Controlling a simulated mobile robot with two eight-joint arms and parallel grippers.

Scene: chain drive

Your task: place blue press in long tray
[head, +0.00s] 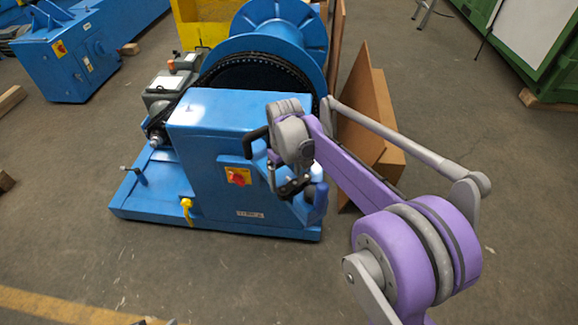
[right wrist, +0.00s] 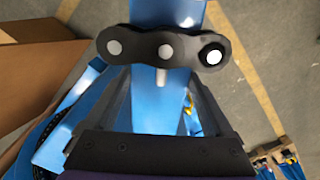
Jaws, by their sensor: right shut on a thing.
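My right gripper (head: 293,187) is in front of the blue machine, near its right front corner. A small blue piece (head: 318,202), which looks like the blue press, shows at the gripper's right side. I cannot make out a long tray. My left gripper is not in view.
The blue machine (head: 215,165) carries a large drum (head: 285,40) with a chain, a red switch (head: 238,177) and a yellow hook (head: 187,208). Brown boards (head: 368,100) lean behind my right arm. The grey floor (head: 520,200) is clear at right and in front.

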